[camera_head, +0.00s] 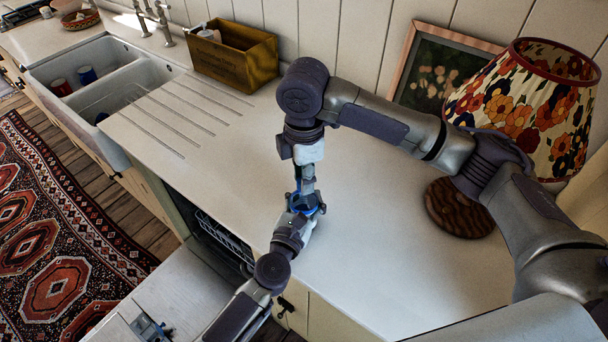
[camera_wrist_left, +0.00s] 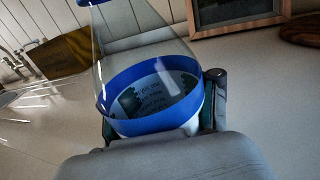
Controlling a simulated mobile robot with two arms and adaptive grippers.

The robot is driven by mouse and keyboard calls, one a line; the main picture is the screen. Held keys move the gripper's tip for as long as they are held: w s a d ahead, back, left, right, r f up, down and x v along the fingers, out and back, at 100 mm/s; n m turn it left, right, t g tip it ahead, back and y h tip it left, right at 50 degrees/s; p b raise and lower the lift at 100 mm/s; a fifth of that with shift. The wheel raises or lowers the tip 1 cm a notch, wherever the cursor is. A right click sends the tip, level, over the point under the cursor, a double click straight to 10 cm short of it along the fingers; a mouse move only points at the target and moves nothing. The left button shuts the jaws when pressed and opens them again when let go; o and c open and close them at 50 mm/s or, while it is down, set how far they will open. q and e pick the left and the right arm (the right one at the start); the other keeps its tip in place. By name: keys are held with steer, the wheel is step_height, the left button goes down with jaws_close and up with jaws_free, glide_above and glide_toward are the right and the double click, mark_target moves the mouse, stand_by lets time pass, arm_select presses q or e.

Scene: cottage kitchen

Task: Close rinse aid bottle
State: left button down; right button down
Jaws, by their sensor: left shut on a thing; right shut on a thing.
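The rinse aid bottle (camera_wrist_left: 150,95) is clear with a blue band and printed label; it fills the middle of the left wrist view. My left gripper (camera_wrist_left: 160,125) is shut around its lower part. In the head view the left gripper (camera_head: 304,206) holds the bottle over the counter, and only blue bits of it show. My right gripper (camera_head: 307,172) points down from above, right over the bottle's top, and is shut on what appears to be the blue cap (camera_wrist_left: 92,2), seen only at the wrist view's top edge. Whether the cap touches the neck is hidden.
The counter (camera_head: 400,265) is mostly clear. A flowered lamp (camera_head: 530,100) and framed picture (camera_head: 435,75) stand at right. A wooden box (camera_head: 233,60) and a double sink (camera_head: 95,70) are at left. The dishwasher (camera_head: 215,235) is open below the counter's front edge.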

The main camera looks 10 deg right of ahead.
steer(key=m, duration=0.5)
steer(key=shift+m, duration=0.3)
steer(key=m, duration=0.5)
steer(key=shift+f, duration=0.1)
steer(key=m, duration=0.5)
steer(key=shift+m, duration=0.3)
steer(key=m, duration=0.4)
steer(key=shift+m, duration=0.3)
steer(key=c, duration=0.9)
jaws_free()
steer(key=shift+r, duration=2.3)
steer(key=shift+c, duration=0.3)
